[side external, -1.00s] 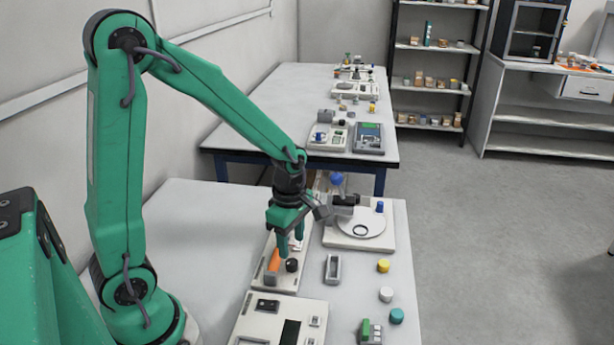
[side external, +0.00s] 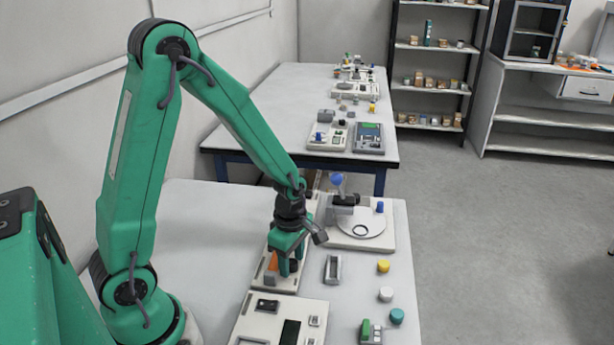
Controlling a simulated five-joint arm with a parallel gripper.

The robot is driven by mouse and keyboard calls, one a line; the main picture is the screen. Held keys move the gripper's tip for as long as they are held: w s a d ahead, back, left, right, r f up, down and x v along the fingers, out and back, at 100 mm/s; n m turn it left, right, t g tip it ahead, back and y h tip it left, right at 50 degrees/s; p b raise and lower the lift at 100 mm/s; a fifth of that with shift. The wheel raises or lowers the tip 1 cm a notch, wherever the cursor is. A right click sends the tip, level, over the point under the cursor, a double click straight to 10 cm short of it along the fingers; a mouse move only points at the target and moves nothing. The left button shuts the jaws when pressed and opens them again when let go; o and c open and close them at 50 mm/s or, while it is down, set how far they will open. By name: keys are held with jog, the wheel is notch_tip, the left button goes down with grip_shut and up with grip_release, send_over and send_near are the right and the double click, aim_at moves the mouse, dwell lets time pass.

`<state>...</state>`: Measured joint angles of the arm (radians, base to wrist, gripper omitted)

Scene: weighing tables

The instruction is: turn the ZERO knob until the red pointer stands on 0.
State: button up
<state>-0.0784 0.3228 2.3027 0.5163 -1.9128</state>
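My gripper (side external: 291,268) is low over the beige panel (side external: 262,280) on the near table, pointing down. Its green fingers are at the spot of a dark round knob, with a small dark patch showing between them. The knob is almost wholly hidden, and I cannot tell whether the fingers touch it or grip it. An orange piece (side external: 272,261) stands on the panel just left of the fingers. I cannot make out the red pointer, the 0 mark or any lettering at this size.
In front is a beige device (side external: 255,322) with dark windows. Behind is a device with a round white plate (side external: 362,223). To the right are a grey open frame (side external: 333,269), a yellow cap (side external: 383,266), a white cap (side external: 386,294), a teal cap (side external: 397,316) and a green block (side external: 366,330).

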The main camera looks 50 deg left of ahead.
jog(key=c, duration=0.8)
jog(key=shift+c, duration=0.2)
jog(key=shift+m, duration=2)
jog(key=o, duration=1)
jog(key=shift+s+n, duration=0.2)
jog(key=shift+n, duration=0.3)
